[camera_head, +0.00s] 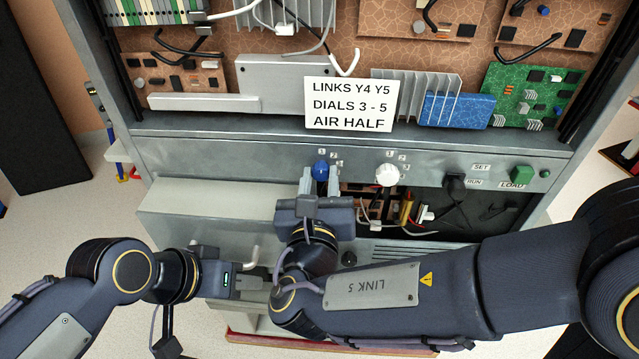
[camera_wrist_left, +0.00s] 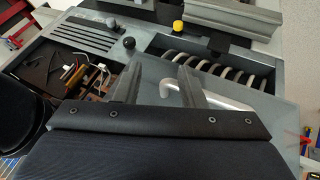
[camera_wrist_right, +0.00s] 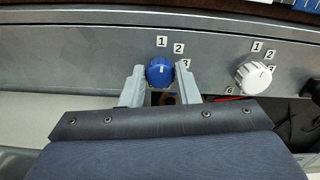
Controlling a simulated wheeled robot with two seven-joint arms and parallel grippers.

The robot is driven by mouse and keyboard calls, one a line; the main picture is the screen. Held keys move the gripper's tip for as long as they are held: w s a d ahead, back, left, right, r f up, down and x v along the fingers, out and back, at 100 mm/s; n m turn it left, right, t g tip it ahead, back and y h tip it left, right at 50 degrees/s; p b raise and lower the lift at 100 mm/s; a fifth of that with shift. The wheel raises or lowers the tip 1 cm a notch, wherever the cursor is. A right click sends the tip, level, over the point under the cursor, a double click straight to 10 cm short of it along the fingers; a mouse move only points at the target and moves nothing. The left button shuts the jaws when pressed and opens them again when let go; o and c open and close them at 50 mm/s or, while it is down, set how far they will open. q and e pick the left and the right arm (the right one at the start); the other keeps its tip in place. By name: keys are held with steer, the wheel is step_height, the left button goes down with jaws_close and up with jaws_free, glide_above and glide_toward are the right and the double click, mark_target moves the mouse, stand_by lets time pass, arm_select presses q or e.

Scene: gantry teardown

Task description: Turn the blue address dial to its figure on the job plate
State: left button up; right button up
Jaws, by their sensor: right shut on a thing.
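The blue address dial (camera_head: 320,170) sits on the grey front panel, left of the white dial (camera_head: 387,174). In the right wrist view the blue dial (camera_wrist_right: 159,72) is between the fingers of my right gripper (camera_wrist_right: 160,82), which is shut on it. Its pale mark appears to point up, roughly towards the 1 label; the fingers hide part of the scale. The job plate (camera_head: 350,105) reads "LINKS Y4 Y5, DIALS 3 - 5, AIR HALF". My left gripper (camera_wrist_left: 160,85) has its fingers apart with nothing gripped, near a pale bent handle (camera_wrist_left: 205,100).
An open bay with loose wires (camera_head: 405,210) lies below the dials. A green button (camera_head: 522,174) and SET/RUN labels are at the panel's right. A grey cover (camera_head: 210,205) juts out at the left. Circuit boards (camera_head: 530,95) stand above the panel.

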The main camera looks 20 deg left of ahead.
steer(key=m+b, duration=0.4)
steer(key=b, duration=0.2)
steer(key=m+b, duration=0.4)
steer(key=b, duration=0.3)
steer(key=m+b, duration=0.4)
steer(key=b, duration=0.2)
steer(key=shift+f+m, duration=0.3)
steer(key=shift+f, duration=0.05)
steer(key=shift+r+m+b, duration=0.15)
steer(key=shift+m+b, duration=1.05)
steer(key=shift+b, duration=0.2)
steer(key=o, duration=1)
steer(key=shift+r, duration=0.1)
steer(key=shift+c, duration=0.2)
steer(key=s+d, duration=0.1)
steer(key=s, duration=0.6)
steer(key=shift+s+d, duration=0.25)
steer(key=shift+s, duration=0.15)
